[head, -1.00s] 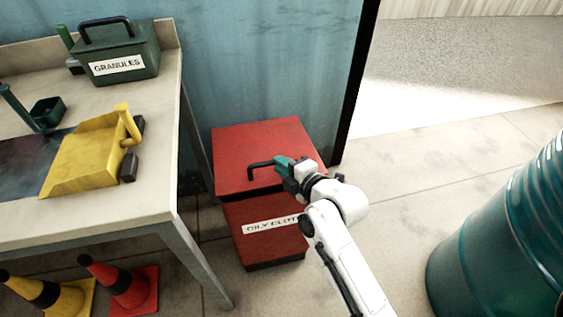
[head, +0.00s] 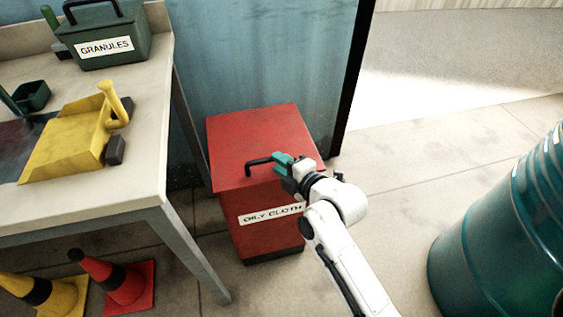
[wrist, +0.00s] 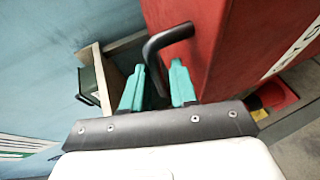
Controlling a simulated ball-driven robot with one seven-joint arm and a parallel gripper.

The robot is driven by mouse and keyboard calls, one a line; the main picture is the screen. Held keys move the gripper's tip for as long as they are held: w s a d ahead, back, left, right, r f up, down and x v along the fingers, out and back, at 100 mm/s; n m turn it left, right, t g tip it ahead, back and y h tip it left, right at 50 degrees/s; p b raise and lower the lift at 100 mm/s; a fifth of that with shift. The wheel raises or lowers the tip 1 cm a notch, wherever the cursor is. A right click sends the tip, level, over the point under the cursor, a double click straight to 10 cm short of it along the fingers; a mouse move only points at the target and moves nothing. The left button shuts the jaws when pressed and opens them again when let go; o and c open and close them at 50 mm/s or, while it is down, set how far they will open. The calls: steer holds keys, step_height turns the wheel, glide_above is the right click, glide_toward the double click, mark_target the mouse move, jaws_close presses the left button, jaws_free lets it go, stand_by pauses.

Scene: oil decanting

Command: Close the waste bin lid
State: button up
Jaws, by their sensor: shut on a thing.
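The red waste bin (head: 265,212), labelled OILY CLOTH, stands on the floor beside the bench. Its red lid (head: 250,135) lies over the top, and no dark gap shows at its front edge in the head view. A black bar handle (head: 262,162) sticks out at the lid's front. My gripper (head: 284,163) has teal fingers and is shut on this handle at its right part. In the wrist view, the handle (wrist: 158,50) passes between the teal fingers (wrist: 157,88), with the bin's red surface (wrist: 215,40) next to them.
A teal drum (head: 500,235) stands at right. Open floor (head: 420,170) lies between bin and drum.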

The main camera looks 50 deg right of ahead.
steer(key=o, duration=0.4)
steer(key=shift+a+f, duration=0.1)
steer(key=shift+f, duration=0.3)
steer(key=shift+r, duration=0.1)
steer(key=shift+r, duration=0.1)
steer(key=shift+s, duration=0.1)
steer(key=p+v, duration=0.1)
steer(key=v, duration=0.9)
steer(key=shift+s, duration=0.25)
steer(key=shift+r, duration=0.15)
